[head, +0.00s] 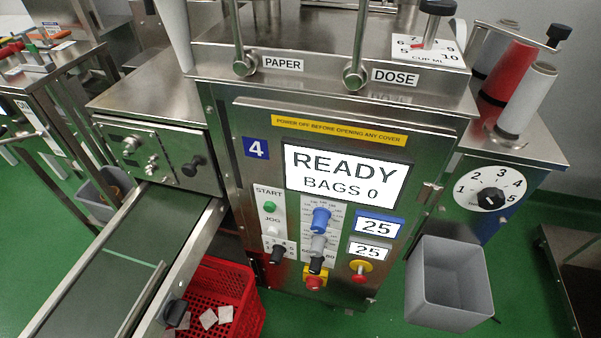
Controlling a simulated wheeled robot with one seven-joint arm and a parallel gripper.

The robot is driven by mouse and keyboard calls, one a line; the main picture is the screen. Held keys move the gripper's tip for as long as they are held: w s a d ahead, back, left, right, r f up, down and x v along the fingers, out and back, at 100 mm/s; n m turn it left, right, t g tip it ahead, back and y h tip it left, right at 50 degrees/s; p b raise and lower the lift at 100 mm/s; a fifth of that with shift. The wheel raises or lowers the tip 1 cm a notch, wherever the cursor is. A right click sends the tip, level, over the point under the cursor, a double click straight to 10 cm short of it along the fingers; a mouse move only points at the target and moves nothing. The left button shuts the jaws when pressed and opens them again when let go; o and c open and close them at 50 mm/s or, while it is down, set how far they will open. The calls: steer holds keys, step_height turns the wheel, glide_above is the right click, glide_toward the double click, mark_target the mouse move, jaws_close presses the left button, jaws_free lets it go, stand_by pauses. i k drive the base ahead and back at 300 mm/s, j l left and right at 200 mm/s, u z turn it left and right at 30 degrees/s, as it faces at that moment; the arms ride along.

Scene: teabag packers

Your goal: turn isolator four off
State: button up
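The machine marked with a blue 4 plate (256,148) stands in the middle of the head view. Its large display (346,176) is lit and reads READY, BAGS 0. Low on its front panel is a yellow round fitting with a red handle (360,271). To its left is a yellow fitting with a red knob (315,281), partly behind a black knob (317,265). I cannot tell for sure which of the two is the isolator, nor read its position. My gripper is not in view.
A green start button (270,206), a blue knob (321,219) and two small displays reading 25 share the panel. A conveyor (125,262) and red crate (242,285) stand at left. A grey bin (448,283) stands at right, with green floor around.

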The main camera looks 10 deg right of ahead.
mark_target(314, 283)
steer(key=i+j+u, duration=0.1)
steer(key=j+u, duration=0.35)
steer(key=i+j+u, duration=0.15)
steer(key=j+u, duration=0.3)
